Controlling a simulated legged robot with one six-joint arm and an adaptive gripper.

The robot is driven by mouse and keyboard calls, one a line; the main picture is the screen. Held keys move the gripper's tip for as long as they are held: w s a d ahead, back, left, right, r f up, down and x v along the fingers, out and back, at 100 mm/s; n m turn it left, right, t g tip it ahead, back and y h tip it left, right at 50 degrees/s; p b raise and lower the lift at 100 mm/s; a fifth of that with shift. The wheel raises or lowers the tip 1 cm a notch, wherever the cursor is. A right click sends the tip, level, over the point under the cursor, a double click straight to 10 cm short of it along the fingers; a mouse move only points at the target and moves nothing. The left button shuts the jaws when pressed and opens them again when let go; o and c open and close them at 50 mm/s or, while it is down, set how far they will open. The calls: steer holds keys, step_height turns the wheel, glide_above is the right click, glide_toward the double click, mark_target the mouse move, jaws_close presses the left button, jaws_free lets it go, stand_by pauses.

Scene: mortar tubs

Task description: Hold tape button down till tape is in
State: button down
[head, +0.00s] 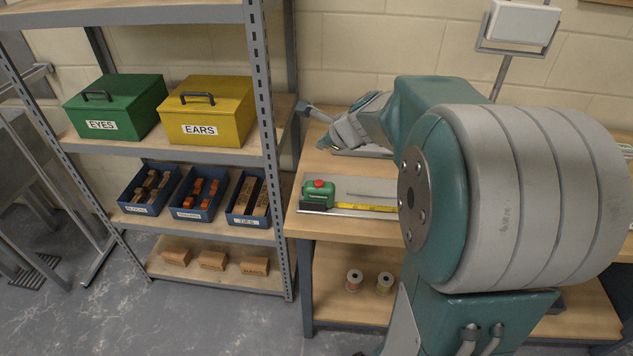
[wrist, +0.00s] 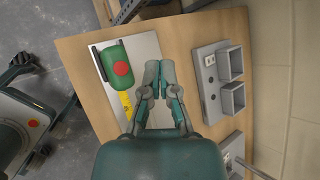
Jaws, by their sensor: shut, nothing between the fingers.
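A green tape measure (head: 318,194) with a red button (head: 318,183) on top sits on a metal plate (head: 362,186) on the wooden bench. Its yellow tape (head: 365,207) is pulled out to the right, and my arm hides the far end. In the wrist view the tape measure (wrist: 115,62) lies left of my gripper (wrist: 158,68), with the red button (wrist: 122,69) facing up. The yellow tape (wrist: 126,103) runs down beside my fingers. My gripper is shut and empty, apart from the button. In the head view my arm covers much of the bench.
Grey sockets and square boxes (wrist: 231,97) are fixed right of my gripper. A shelf with a green EYES box (head: 115,106), a yellow EARS box (head: 208,110) and blue bins (head: 199,193) stands left of the bench. Two spools (head: 354,280) sit on the bench's lower shelf.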

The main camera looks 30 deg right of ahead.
mark_target(321, 183)
steer(key=f, duration=0.2)
steer(key=a+f, duration=0.1)
steer(key=f, duration=0.1)
steer(key=shift+a+f, duration=0.1)
steer(key=shift+f, duration=0.2)
steer(key=f, duration=0.3)
steer(key=shift+d, duration=0.4)
steer(key=shift+d+f, duration=0.1)
steer(key=shift+f, duration=0.5)
steer(key=shift+a, duration=0.3)
steer(key=shift+d, duration=0.2)
steer(key=shift+a, duration=0.1)
steer(key=shift+f, duration=0.3)
